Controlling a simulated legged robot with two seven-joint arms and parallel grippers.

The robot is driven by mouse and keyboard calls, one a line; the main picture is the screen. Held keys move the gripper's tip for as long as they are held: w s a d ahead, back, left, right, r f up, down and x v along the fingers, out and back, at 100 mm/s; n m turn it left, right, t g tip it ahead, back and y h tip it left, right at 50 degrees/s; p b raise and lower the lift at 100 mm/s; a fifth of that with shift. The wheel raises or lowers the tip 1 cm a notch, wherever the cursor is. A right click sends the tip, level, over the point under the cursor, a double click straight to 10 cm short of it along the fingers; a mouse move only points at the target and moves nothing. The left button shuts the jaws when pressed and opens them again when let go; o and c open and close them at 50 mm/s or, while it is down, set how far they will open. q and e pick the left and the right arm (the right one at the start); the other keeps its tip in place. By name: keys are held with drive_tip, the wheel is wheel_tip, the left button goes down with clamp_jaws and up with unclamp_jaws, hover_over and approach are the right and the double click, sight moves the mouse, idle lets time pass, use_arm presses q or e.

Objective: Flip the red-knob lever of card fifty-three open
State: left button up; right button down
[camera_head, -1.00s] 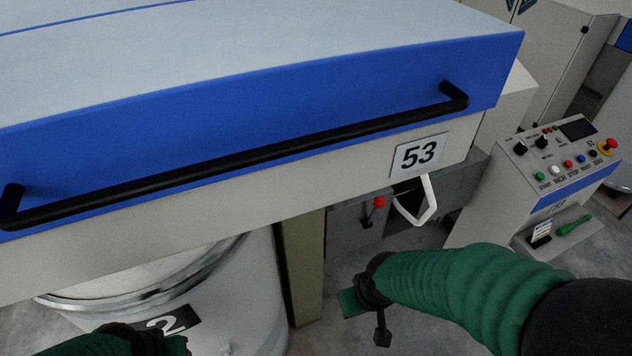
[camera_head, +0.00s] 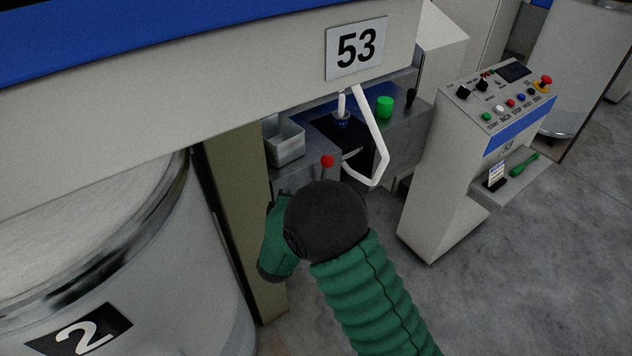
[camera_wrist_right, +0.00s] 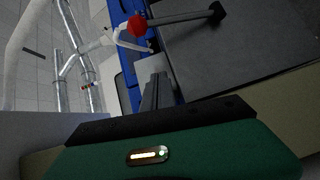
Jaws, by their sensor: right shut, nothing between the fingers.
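The red-knob lever (camera_head: 327,161) stands on the grey box under the panel with the number 53 plate (camera_head: 357,48). Its red ball shows just above my right wrist in the head view; most of its rod is hidden there. In the right wrist view the lever (camera_wrist_right: 138,25) shows its knob at the top and its dark rod running right to a pivot on a grey face. My right gripper (camera_wrist_right: 155,90) is shut and empty, with its fingers below the knob and apart from it in the picture. In the head view my wrist hides the fingertips. My left gripper is out of view.
A white bent handle (camera_head: 376,150) hangs right of the lever. A metal bin (camera_head: 285,140) and a green knob (camera_head: 385,106) sit behind. An olive post (camera_head: 238,210) and a large can marked 2 (camera_head: 190,290) stand left. A control console (camera_head: 450,160) stands right.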

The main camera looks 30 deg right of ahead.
drive_tip(key=shift+n+h, duration=0.3)
drive_tip(key=shift+h, duration=0.3)
drive_tip(key=x, duration=0.4)
drive_tip(key=b+x, duration=0.1)
drive_tip(key=x, duration=0.3)
drive_tip(key=shift+w+d+r, duration=0.1)
drive_tip(key=shift+d+r, duration=0.05)
drive_tip(key=shift+d, duration=0.35)
drive_tip(key=shift+s+d+r+b, duration=0.1)
drive_tip(key=shift+s+d+b, duration=0.25)
drive_tip(key=shift+s+d, duration=0.75)
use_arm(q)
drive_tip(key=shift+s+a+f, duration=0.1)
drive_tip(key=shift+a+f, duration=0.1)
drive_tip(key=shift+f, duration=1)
use_arm(e)
drive_tip(key=shift+s+d, duration=0.2)
drive_tip(key=shift+s, duration=0.05)
